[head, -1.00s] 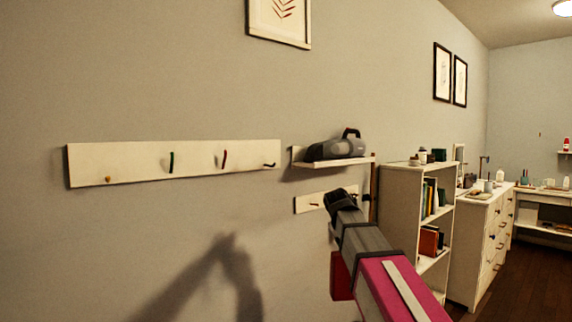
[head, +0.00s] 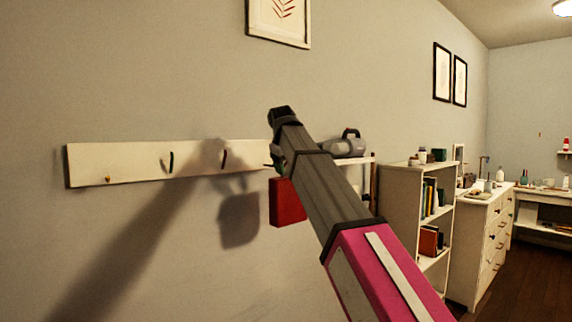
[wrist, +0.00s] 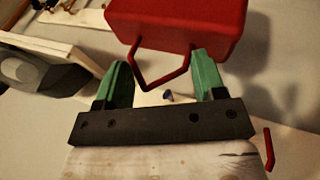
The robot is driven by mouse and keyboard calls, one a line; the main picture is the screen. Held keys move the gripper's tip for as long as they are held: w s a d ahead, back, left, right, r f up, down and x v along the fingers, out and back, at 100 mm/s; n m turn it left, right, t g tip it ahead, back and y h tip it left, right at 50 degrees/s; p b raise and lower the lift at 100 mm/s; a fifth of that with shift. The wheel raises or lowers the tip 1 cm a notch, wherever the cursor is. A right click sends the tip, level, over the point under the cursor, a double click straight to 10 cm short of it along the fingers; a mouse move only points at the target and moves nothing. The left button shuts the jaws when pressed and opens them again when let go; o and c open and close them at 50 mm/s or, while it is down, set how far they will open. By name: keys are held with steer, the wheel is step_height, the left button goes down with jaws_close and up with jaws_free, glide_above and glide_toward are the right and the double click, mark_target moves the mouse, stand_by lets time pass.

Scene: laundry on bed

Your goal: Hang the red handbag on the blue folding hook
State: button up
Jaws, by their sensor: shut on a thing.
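The red handbag (head: 287,202) hangs below my gripper (head: 277,160) in the head view, in front of the wall. In the wrist view the handbag (wrist: 178,22) is at the top, with its handle loop (wrist: 160,84) reaching between the green fingers of my gripper (wrist: 162,72). The gripper is shut on the handbag, by its handle. A small bluish hook (wrist: 168,96) shows on the white board between the fingers, beyond the handle; its folding state is unclear. In the head view my arm covers the board's right end. I cannot tell how far the handle is from the hook.
To the right, a wall shelf (head: 354,160) holds a grey appliance (head: 348,146). A bookcase (head: 400,190) stands farther right.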

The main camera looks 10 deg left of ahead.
mark_target(267, 165)
steer(key=shift+a+r, duration=0.25)
steer(key=shift+r, duration=0.05)
steer(key=shift+w+a, duration=0.1)
steer(key=shift+a, duration=0.05)
steer(key=w+a+f, duration=0.2)
steer(key=w+a, duration=0.5)
steer(key=a, duration=0.1)
stand_by(1.5)
steer(key=shift+a, duration=0.1)
stand_by(0.5)
steer(key=o, duration=1.6)
steer(key=shift+o, duration=0.2)
